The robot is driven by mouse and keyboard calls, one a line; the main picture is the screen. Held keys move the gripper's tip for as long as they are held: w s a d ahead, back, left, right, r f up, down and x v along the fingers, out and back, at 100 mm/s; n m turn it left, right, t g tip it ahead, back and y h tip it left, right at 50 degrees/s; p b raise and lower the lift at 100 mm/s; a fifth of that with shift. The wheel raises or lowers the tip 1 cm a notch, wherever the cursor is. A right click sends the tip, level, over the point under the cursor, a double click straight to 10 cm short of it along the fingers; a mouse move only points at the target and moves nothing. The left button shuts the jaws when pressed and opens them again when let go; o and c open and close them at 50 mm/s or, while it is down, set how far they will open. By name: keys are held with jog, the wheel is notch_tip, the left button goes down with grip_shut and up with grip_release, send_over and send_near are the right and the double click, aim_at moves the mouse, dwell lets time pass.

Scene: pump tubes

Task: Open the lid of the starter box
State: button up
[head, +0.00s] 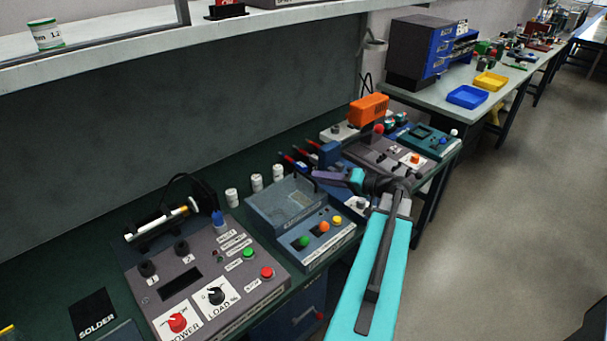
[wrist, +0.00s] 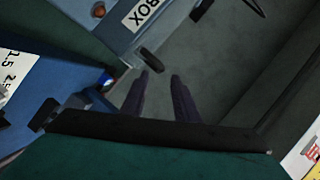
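I take the blue-grey box (head: 262,226) in the middle of the bench in the head view to be the starter box. It has a grey recess in its top and a front panel with green, orange and yellow buttons. I cannot clearly make out a separate lid. My gripper (head: 316,175) is near the back right of this box. In the wrist view, my gripper (wrist: 161,73) has two dark fingers with a gap between them and nothing held. A blue panel labelled "BOX" (wrist: 142,14) lies ahead, with a small black part (wrist: 151,61) near the fingertips.
A grey control unit (head: 205,270) with knobs stands left of the box. White cylinders (head: 257,183) stand behind it. An orange device (head: 368,108), a grey panel unit (head: 385,158) and a teal unit (head: 425,140) crowd the right side. Open floor (head: 480,240) lies to the right.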

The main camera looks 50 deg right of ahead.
aim_at(303, 175)
jog(key=shift+p+x, duration=1.1)
jog(key=shift+x, duration=2.65)
grip_shut()
jog(key=shift+a, duration=0.25)
jog(key=shift+d, duration=0.15)
jog(key=shift+r, duration=0.1)
